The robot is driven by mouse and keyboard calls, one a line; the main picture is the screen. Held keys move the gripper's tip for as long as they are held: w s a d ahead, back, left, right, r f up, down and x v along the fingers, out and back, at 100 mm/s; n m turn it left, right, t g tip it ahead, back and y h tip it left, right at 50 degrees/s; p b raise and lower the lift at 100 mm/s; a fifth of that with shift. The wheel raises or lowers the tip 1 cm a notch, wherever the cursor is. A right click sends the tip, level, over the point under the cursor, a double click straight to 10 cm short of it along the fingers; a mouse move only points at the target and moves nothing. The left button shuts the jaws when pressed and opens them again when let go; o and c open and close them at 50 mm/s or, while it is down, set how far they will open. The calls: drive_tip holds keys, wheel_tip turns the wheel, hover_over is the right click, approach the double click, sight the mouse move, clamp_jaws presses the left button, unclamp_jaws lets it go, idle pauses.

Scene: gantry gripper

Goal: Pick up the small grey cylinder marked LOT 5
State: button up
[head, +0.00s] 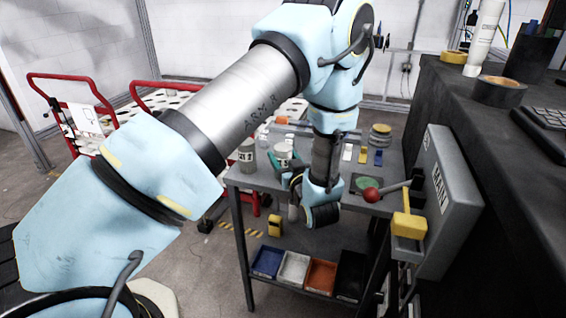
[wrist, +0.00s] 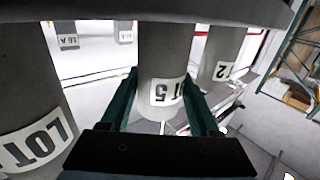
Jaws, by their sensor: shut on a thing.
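The grey cylinder marked LOT 5 (wrist: 162,55) is between the two teal fingers of my gripper (wrist: 160,82) in the wrist view. My gripper is shut on it. The wrist picture is upside down, and I cannot tell whether the cylinder's base touches the grey bench. In the head view my gripper (head: 284,160) is low over the left part of the bench, partly hidden by my wrist. A second grey cylinder (head: 246,150) with a LOT label stands to its left. The wrist view shows a large labelled cylinder (wrist: 35,100) at left and another (wrist: 222,50) at right.
The grey bench (head: 340,212) also carries small blocks and a stacked round item (head: 380,135). Coloured bins (head: 320,275) sit on the lower shelf.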

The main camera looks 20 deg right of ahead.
clamp_jaws()
drive_tip(key=shift+r, duration=0.1)
idle(0.5)
